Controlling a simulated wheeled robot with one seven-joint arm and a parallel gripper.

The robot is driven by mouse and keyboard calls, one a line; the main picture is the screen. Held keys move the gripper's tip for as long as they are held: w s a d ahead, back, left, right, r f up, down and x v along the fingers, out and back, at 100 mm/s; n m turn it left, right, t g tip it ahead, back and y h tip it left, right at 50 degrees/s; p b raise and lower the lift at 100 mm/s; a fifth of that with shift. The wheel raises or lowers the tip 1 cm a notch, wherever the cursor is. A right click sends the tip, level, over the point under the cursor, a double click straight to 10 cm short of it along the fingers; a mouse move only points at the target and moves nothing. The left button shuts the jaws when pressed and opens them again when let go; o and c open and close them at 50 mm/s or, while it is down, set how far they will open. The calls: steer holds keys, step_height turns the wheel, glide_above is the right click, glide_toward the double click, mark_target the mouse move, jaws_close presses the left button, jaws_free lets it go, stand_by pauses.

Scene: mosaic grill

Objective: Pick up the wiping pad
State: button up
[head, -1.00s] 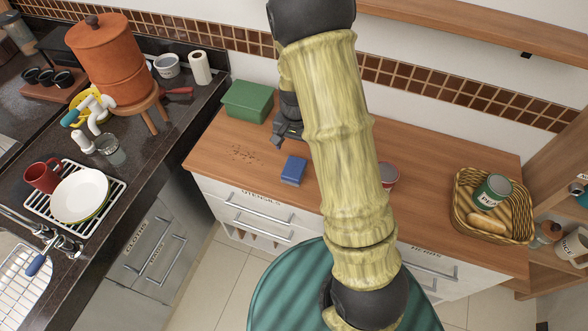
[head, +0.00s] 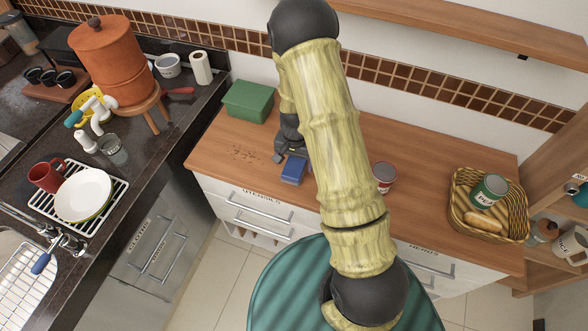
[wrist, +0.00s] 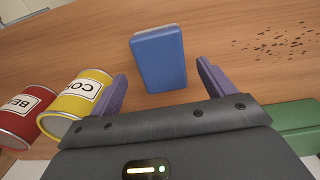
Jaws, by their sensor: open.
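The wiping pad (head: 293,170) is a blue block with a pale edge. It lies on the wooden counter (head: 420,195) near its front edge. In the wrist view the pad (wrist: 158,60) is just ahead of my gripper (wrist: 160,88), roughly between the lines of its two purple fingers. My gripper is open and empty. In the head view my gripper (head: 283,153) is low over the counter, right beside the pad's far side, and partly hidden by my arm.
A green box (head: 247,101) stands behind left; dark crumbs (head: 247,154) lie left of the pad. In the wrist view a yellow can (wrist: 82,100) and a red can (wrist: 22,115) stand close beside the left finger. A basket (head: 462,222) is far right.

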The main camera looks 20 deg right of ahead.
mark_target(294, 166)
steer(key=shift+w+a+f+p, duration=0.15)
steer(key=shift+f+p, duration=0.55)
steer(key=shift+f, duration=1.45)
steer(key=c, duration=1.1)
steer(key=shift+r, duration=0.1)
step_height(294, 166, up, 10)
steer(key=shift+f+b, duration=0.1)
steer(key=shift+b, duration=1.1)
